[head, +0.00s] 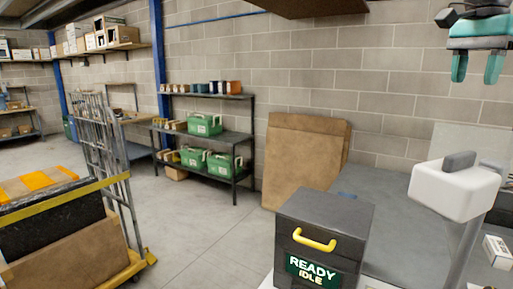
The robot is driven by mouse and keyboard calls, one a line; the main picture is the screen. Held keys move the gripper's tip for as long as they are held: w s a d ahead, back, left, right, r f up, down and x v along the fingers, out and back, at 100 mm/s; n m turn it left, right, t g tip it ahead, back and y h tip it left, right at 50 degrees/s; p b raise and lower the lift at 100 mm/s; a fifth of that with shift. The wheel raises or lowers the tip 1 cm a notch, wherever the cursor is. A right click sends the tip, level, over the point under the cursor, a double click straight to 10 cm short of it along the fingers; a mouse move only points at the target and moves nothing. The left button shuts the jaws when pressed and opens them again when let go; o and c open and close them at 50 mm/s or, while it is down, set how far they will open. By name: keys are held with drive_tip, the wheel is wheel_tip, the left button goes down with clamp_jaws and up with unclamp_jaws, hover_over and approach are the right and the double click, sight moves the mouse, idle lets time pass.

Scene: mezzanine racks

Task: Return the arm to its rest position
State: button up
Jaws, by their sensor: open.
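My gripper (477,68) shows at the top right of the head view, with two teal fingers pointing down. The fingers are apart and nothing is between them. It hangs in the air in front of the block wall, above a white device with a grey top (456,187). Most of my arm is out of the picture.
A dark box with a yellow handle and a sign reading READY IDLE (322,235) stands at the front. A small white box (497,251) lies at the right edge. Cardboard sheets (305,160) lean on the wall. A cage trolley (105,160) and shelving (205,132) stand left, with clear floor between.

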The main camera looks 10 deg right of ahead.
drive_tip(key=s+a+f+n+y+b, duration=0.1)
drive_tip(key=s+a+f+n+b, duration=0.15)
drive_tip(key=a+f+n, duration=0.6)
drive_tip(key=s+a+f+n+b, duration=0.1)
drive_tip(key=a+f+n+b, duration=0.35)
drive_tip(key=a+f, duration=0.75)
drive_tip(key=s+a+f+n+y+b, duration=0.2)
drive_tip(key=s+a+f+n, duration=0.6)
drive_tip(key=s+a+f, duration=0.4)
drive_tip(key=s+f+y, duration=0.1)
drive_tip(key=s+f, duration=0.3)
drive_tip(key=shift+s+a+n+b, duration=0.2)
drive_tip(key=shift+s+n+b, duration=0.1)
drive_tip(key=shift+n+b, duration=0.1)
